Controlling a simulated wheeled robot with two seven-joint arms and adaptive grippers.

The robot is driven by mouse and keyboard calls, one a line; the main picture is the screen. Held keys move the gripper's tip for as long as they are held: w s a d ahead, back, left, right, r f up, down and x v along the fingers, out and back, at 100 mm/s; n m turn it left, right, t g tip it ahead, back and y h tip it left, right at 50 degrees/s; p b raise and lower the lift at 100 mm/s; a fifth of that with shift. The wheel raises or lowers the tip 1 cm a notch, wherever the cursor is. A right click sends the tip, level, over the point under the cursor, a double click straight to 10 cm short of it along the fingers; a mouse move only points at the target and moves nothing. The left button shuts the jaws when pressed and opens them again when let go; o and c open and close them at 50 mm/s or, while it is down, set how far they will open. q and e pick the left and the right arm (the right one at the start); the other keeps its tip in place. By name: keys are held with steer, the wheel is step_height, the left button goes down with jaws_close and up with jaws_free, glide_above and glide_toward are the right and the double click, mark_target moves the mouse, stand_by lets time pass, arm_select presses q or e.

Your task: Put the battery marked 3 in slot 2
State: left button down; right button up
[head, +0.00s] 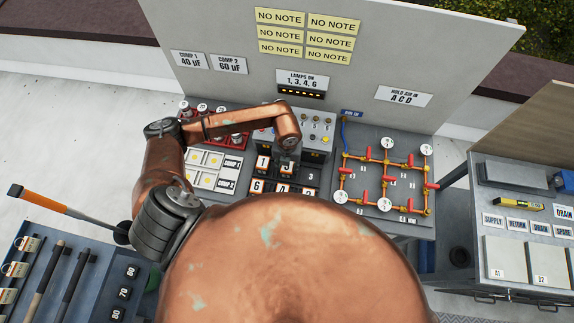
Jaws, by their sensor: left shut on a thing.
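My left arm reaches in from the left. Its gripper (288,157) points down over the block rack in the middle of the bench and is shut on a dark block with a white number label, which looks like the battery marked 3 (287,168). The battery sits at the back row of the rack, beside a block marked 1 (263,163); I cannot tell whether it is seated or lifted. A front row shows blocks marked 6 (257,186) and 4 (282,189). My right gripper is out of view.
A panel with lamps (318,140) stands just behind the rack. A pipe board with gauges and red valves (387,175) is to the right. Cards (207,170) and red-racked cylinders (237,139) lie left. My large copper link hides the bench front.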

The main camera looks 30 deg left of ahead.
arm_select(q)
steer(key=shift+f, duration=0.1)
steer(key=c, duration=1.3)
jaws_free()
steer(key=shift+r, duration=0.3)
step_height(320, 180, up, 10)
steer(key=shift+w+r+b, duration=0.1)
steer(key=shift+r+b, duration=0.1)
steer(key=shift+b, duration=0.75)
steer(key=shift+r, duration=0.7)
steer(key=shift+d, duration=0.1)
